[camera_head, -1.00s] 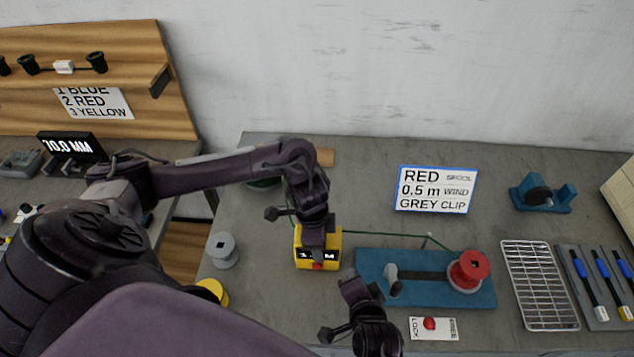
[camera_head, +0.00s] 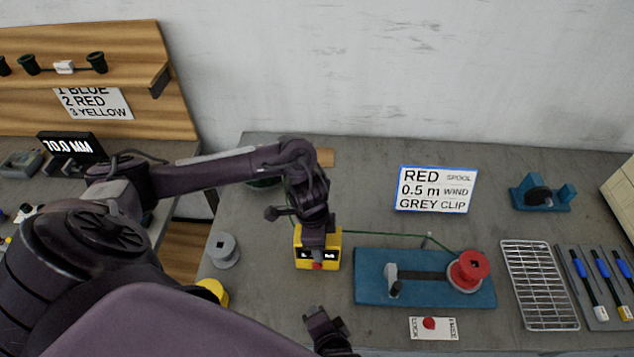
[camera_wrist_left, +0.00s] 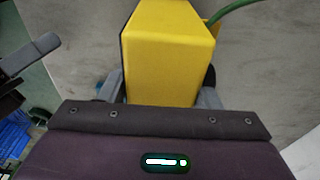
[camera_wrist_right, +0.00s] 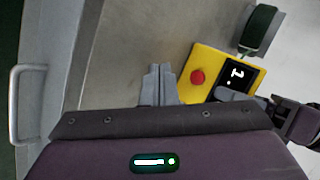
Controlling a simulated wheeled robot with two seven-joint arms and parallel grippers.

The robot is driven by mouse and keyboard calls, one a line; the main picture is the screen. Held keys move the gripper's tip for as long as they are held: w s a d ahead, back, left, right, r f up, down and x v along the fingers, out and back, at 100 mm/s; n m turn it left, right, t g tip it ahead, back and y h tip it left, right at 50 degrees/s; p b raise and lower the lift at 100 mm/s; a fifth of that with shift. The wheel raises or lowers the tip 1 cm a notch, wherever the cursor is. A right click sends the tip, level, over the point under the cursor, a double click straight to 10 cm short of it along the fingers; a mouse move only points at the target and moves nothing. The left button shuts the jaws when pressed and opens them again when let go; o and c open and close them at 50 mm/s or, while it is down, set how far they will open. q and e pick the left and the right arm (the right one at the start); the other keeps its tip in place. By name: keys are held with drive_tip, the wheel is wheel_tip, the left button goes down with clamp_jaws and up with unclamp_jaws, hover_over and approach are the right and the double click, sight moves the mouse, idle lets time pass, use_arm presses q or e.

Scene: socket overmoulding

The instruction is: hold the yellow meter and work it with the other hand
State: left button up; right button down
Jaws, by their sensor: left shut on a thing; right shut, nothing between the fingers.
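The yellow meter (camera_head: 304,262) stands on the grey table with its dark display and red button facing the front. My left gripper (camera_head: 318,240) is shut on it from above; the meter's yellow body fills the left wrist view (camera_wrist_left: 168,50) between the fingers. In the right wrist view the meter (camera_wrist_right: 205,62) shows its red button (camera_wrist_right: 197,77) and a partly hidden display. My right gripper (camera_head: 318,318) is shut and empty, in front of the meter and apart from it; its closed fingertips show in the right wrist view (camera_wrist_right: 158,82).
A green wire runs from the meter to a red spool (camera_head: 470,268) on a blue winding base (camera_head: 425,298). A lock card (camera_head: 446,329) lies in front. A grey spool (camera_head: 222,250) and a yellow spool (camera_head: 214,290) stand left. A wire rack (camera_head: 540,285) is at right.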

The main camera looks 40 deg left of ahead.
sight(317, 266)
drive_tip(key=shift+w+a, duration=0.7)
drive_tip(key=shift+w, duration=0.45)
drive_tip(key=shift+w+a, duration=0.7)
drive_tip(key=shift+w, duration=0.4)
drive_tip(key=shift+w+a, duration=0.7)
drive_tip(key=shift+w, duration=0.45)
drive_tip(key=shift+w, duration=0.15)
